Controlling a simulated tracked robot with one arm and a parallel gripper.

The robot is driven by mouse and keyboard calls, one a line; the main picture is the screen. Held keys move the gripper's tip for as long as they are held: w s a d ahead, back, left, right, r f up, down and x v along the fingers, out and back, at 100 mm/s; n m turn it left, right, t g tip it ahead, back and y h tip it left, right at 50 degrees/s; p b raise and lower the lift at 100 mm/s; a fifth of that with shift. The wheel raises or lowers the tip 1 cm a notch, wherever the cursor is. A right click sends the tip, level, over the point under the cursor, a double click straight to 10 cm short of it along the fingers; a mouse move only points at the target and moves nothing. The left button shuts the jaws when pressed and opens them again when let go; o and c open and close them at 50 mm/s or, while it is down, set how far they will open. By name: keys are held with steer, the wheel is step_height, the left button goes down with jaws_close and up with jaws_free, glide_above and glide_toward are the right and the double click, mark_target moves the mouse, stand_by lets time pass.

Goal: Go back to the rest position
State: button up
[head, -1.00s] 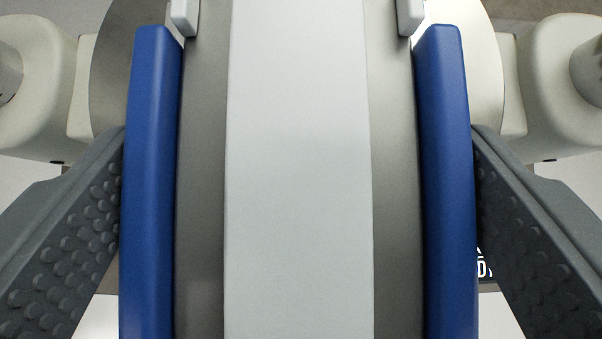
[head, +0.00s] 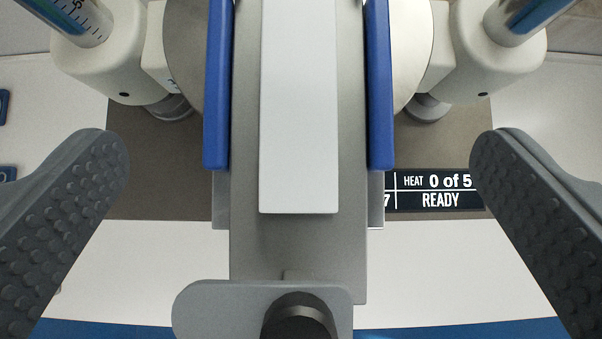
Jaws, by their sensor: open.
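My gripper (head: 300,170) shows as two dark grey, studded fingers at the left and right sides of the head view. The fingers are wide apart and touch nothing. Between them, farther off, is a tester's grey upright body with a pale central strip (head: 298,120). Two blue side rails (head: 216,95) flank it, the other being on the right (head: 379,95). Below is a grey plate with a black knob (head: 298,318). No rest position marker shows in this view.
White rounded housings with clear scaled tubes stand at the upper left (head: 105,50) and upper right (head: 515,40). A dark display (head: 436,190) at the right reads "HEAT 0 of 5" and "READY". A blue band (head: 460,331) runs along the bottom.

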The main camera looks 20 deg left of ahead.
steer(key=v, duration=0.5)
steer(key=s+a+r+m+t+h+b, duration=0.1)
steer(key=s+r+t+b, duration=0.2)
steer(key=s+r, duration=0.2)
steer(key=s+a+r+m+t+h+b, duration=0.1)
steer(key=s+r+m+t+b, duration=0.1)
steer(key=s+r, duration=0.4)
steer(key=s+t+b, duration=0.1)
steer(key=s, duration=0.4)
steer(key=shift+a+r+m+t+h, duration=0.2)
steer(key=shift+m+t+h, duration=0.1)
steer(key=shift+t+h, duration=0.1)
stand_by(0.5)
